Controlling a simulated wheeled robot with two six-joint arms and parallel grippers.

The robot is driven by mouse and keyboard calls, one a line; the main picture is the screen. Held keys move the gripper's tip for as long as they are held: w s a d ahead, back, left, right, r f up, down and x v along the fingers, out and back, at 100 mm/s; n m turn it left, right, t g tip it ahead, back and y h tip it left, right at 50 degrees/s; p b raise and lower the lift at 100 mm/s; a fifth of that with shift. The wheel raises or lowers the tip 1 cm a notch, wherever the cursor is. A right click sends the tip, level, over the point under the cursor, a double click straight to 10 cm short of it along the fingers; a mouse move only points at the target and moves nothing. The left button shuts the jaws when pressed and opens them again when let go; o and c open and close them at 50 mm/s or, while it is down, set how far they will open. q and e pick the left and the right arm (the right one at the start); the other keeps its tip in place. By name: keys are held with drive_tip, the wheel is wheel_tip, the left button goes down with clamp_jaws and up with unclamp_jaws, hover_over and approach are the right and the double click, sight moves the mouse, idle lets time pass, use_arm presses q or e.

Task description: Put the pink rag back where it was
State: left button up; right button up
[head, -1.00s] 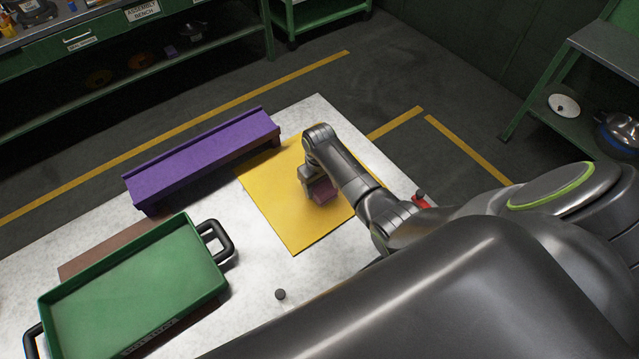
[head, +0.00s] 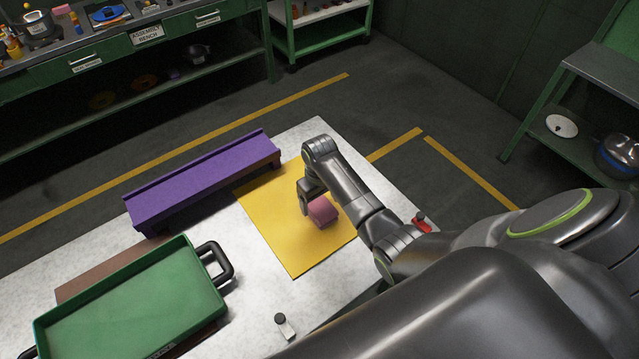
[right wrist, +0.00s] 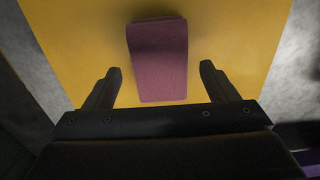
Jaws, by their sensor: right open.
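The pink rag (head: 322,212) is a folded block resting on the yellow mat (head: 290,245) on the white table. It also shows in the right wrist view (right wrist: 158,58), lying on the yellow surface ahead of the jaws. My right gripper (head: 305,205) is open and beside the rag on its left in the head view. In the right wrist view the two fingers (right wrist: 158,80) stand apart on either side of the rag's near end, with visible gaps. My left gripper is not in view.
A purple rack (head: 205,180) stands behind the mat's left side. A green tray (head: 135,300) with black handles is at the front left. A small dark-topped object (head: 284,326) lies near the front edge, and a red item (head: 421,222) is at the right edge.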

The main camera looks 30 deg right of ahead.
sight(320, 206)
wheel_tip(320, 206, up, 8)
idle(0.4)
idle(0.4)
